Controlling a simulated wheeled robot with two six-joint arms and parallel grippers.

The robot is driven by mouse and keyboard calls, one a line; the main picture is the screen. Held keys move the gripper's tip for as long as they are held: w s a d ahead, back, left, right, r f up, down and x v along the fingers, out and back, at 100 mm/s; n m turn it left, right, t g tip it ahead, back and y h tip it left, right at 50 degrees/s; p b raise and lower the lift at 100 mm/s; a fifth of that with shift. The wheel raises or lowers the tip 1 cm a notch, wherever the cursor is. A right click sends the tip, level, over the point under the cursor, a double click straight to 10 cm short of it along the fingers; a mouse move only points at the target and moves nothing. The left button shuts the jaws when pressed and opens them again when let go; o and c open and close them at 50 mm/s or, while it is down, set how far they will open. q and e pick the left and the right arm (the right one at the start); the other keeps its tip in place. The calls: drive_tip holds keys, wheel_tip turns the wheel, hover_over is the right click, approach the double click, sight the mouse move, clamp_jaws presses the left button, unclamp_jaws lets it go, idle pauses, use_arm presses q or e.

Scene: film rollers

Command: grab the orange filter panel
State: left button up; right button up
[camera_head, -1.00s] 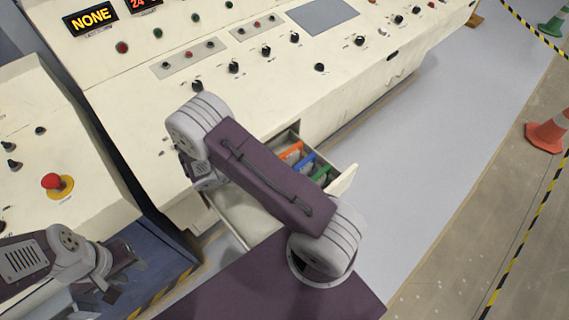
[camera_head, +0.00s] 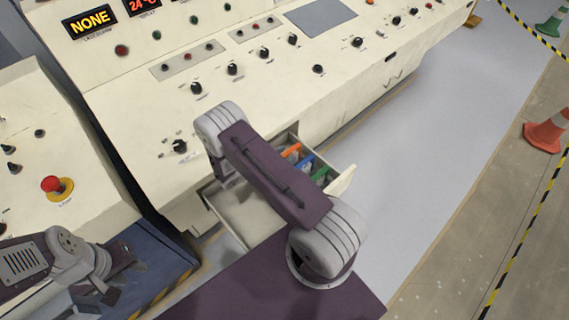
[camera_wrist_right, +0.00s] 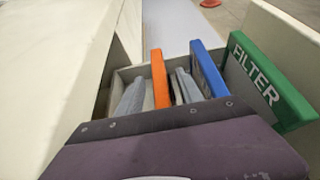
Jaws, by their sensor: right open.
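The orange filter panel (camera_wrist_right: 160,78) stands upright in an open drawer and also shows in the head view (camera_head: 291,150). In the right wrist view, my right gripper (camera_wrist_right: 160,84) is open, with one grey finger on each side of the orange panel. I cannot tell whether either finger touches it. A blue panel (camera_wrist_right: 208,70) stands just right of the right finger, and a green panel (camera_wrist_right: 268,85) marked FILTER is further right. In the head view my right arm hides much of the drawer. My left gripper (camera_head: 108,285) is at lower left, away from the drawer; its jaws are unclear.
The drawer (camera_head: 343,181) is pulled out below a cream control console (camera_head: 130,95) with knobs and displays. A red emergency button (camera_head: 51,184) sits on the left console. Open floor (camera_head: 440,140) lies to the right, with traffic cones (camera_head: 547,132) beyond.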

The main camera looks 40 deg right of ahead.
drive_tip(key=shift+d+f, duration=0.1)
drive_tip(key=shift+d, duration=0.15)
clamp_jaws()
drive_tip(key=shift+a, duration=0.1)
idle(1.2)
